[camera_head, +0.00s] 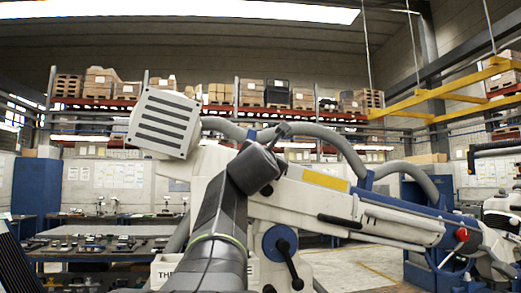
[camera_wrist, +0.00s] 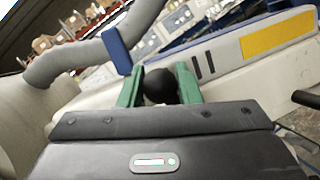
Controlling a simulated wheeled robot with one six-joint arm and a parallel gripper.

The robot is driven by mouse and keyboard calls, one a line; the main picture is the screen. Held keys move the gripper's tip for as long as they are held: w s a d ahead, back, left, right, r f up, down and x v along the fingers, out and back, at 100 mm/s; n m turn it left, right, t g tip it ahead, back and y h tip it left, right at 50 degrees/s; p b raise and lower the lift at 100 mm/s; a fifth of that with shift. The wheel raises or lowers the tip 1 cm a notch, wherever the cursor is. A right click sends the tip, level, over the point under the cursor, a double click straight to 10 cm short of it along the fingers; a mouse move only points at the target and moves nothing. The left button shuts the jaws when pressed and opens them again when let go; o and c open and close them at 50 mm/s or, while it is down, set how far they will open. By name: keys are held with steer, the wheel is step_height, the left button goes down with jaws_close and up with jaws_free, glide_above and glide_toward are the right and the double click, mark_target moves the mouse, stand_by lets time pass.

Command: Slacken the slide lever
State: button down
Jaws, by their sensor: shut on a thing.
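My gripper (camera_wrist: 160,84) has two green fingers, one on each side of a black round knob (camera_wrist: 159,86), and is shut on it. The knob appears to be the end of the slide lever; the rest of the lever is hidden behind the gripper body. In the head view, my dark arm reaches up in front of the microscope arm (camera_head: 310,200). My wrist covers the place of contact there.
A black handle (camera_head: 340,221) sticks out from the microscope arm, and a black crank lever (camera_head: 288,258) hangs below. Workbenches (camera_head: 100,245) stand at the left.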

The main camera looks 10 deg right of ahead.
steer(key=shift+d+f+m+g+p, duration=0.1)
steer(key=shift+d+m+g+p, duration=0.6)
steer(key=shift+d+m+p, duration=1)
steer(key=shift+a, duration=0.3)
steer(key=c, duration=1.1)
jaws_free()
steer(key=shift+o, duration=0.2)
steer(key=b+v, duration=0.3)
steer(key=v, duration=1)
steer(key=shift+s+a, duration=0.25)
steer(key=shift+s, duration=0.05)
